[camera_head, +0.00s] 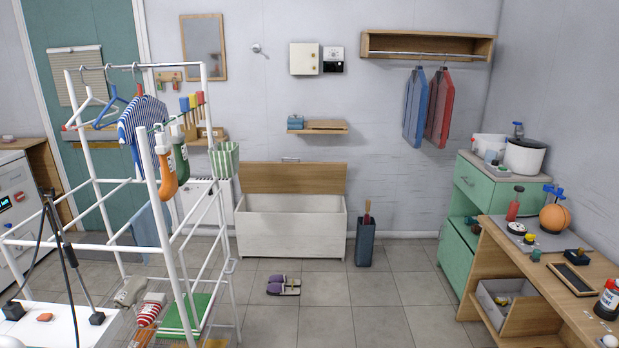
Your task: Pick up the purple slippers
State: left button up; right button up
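The purple slippers (283,286) lie side by side on the tiled floor, in front of the white chest. They look purple on top with pale soles, and nothing covers them.
A white drying rack (166,235) with hanging clothes stands at the left. Behind the slippers is an open white chest (291,226) with a raised wooden lid. A dark bin (365,242) stands beside it. A wooden bench (540,262) and green cabinet (456,255) line the right.

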aim_at(277, 284)
jog(key=i+l, duration=0.15)
jog(key=i, duration=0.95)
jog(key=i+l, duration=0.1)
jog(key=i, duration=1)
jog(key=l+z, duration=0.05)
